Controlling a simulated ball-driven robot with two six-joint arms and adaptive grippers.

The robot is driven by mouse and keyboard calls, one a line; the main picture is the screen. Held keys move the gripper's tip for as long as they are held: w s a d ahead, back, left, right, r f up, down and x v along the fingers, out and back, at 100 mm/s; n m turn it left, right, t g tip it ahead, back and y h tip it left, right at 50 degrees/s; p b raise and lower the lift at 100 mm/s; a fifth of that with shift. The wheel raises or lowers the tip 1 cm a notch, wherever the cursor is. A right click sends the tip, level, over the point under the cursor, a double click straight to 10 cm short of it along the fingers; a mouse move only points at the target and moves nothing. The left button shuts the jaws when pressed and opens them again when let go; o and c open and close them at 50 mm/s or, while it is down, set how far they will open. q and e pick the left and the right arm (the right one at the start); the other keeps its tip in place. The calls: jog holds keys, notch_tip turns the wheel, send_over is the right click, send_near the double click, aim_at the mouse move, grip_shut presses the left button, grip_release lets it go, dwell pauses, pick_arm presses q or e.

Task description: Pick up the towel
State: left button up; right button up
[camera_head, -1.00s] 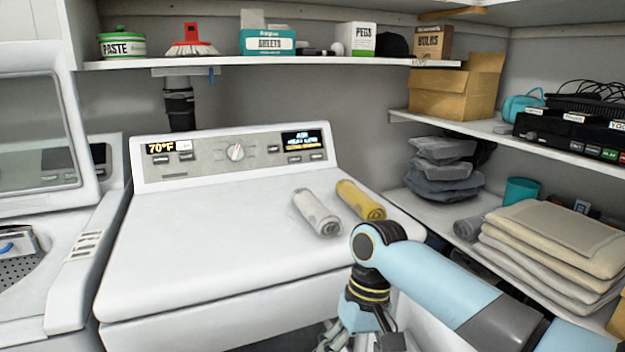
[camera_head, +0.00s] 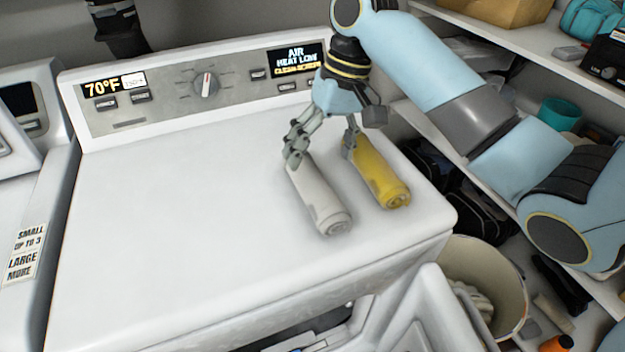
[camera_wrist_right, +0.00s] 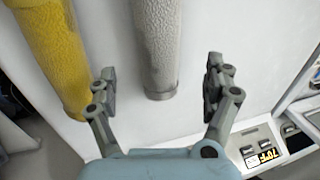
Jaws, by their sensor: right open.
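Two rolled towels lie side by side on the white dryer top. The grey-white towel (camera_head: 319,200) is on the left and the yellow towel (camera_head: 382,177) is on the right. My right gripper (camera_head: 322,158) is open over the far ends of the rolls. In the right wrist view my right gripper (camera_wrist_right: 160,88) has its fingers on either side of the grey-white towel's end (camera_wrist_right: 158,55), with gaps showing. The yellow towel (camera_wrist_right: 58,50) lies beyond the left finger there. I cannot tell the exact height of the fingers above the top. My left gripper is not in view.
The dryer's control panel (camera_head: 205,88) rises behind the gripper. Shelves with a teal cup (camera_head: 559,115) stand at the right. A bin (camera_head: 486,280) is on the floor below the dryer's right edge. The dryer top's left side (camera_head: 150,230) is clear.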

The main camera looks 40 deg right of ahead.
aim_at(314, 173)
jog(key=shift+x, duration=0.8)
jog(key=x, duration=0.5)
jog(key=shift+r+p, duration=0.1)
jog(key=shift+p, duration=0.3)
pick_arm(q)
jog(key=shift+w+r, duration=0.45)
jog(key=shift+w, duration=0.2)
pick_arm(e)
jog(key=c, duration=1.4)
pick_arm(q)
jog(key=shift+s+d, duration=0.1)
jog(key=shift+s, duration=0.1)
pick_arm(e)
jog(key=shift+c, duration=0.2)
jog(key=shift+r, duration=0.15)
